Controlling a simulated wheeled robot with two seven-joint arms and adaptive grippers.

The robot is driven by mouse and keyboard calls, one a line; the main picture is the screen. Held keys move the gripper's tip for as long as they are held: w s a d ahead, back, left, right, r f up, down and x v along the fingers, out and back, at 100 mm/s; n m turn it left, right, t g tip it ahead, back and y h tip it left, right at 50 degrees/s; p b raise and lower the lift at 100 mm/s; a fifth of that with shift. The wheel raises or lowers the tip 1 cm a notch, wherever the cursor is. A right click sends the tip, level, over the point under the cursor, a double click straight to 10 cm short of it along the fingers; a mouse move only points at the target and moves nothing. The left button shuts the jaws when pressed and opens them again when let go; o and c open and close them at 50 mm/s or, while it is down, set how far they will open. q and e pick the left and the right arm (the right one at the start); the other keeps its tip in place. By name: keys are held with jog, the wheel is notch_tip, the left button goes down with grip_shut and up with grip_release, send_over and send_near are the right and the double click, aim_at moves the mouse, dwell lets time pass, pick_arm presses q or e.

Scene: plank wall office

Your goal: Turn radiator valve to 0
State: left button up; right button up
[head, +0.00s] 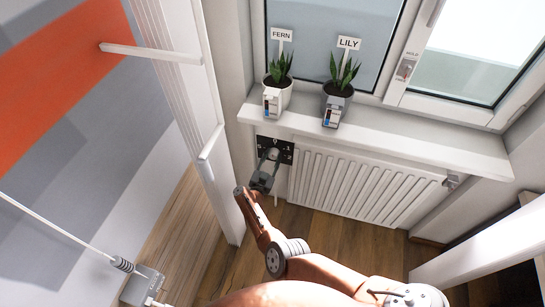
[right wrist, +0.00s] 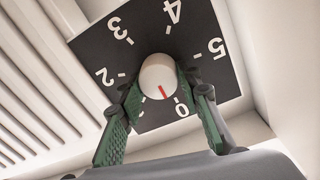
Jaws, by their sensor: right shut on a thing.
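The radiator valve has a white knob (right wrist: 158,74) with a red pointer line, on a black plate (right wrist: 205,20) with white numbers. The red line points down toward the 0 (right wrist: 181,107), slightly to the left of it. In the head view the black plate (head: 287,158) is beside the radiator's left end, under the sill. My right gripper (head: 269,165) reaches it from below. In the right wrist view its green pads are on either side of the knob, shut on it. The 1 is largely hidden by the left finger. My left gripper is not in view.
The white ribbed radiator (head: 350,185) is right of the valve. Above, the sill (head: 400,142) holds two potted plants, labelled fern (head: 279,92) and lily (head: 338,98). A white post (head: 215,150) stands close to the left of my right arm.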

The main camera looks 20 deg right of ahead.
jog(key=shift+a+n, duration=0.1)
jog(key=shift+n, duration=0.2)
jog(key=o, duration=1.2)
jog(key=shift+c, duration=0.2)
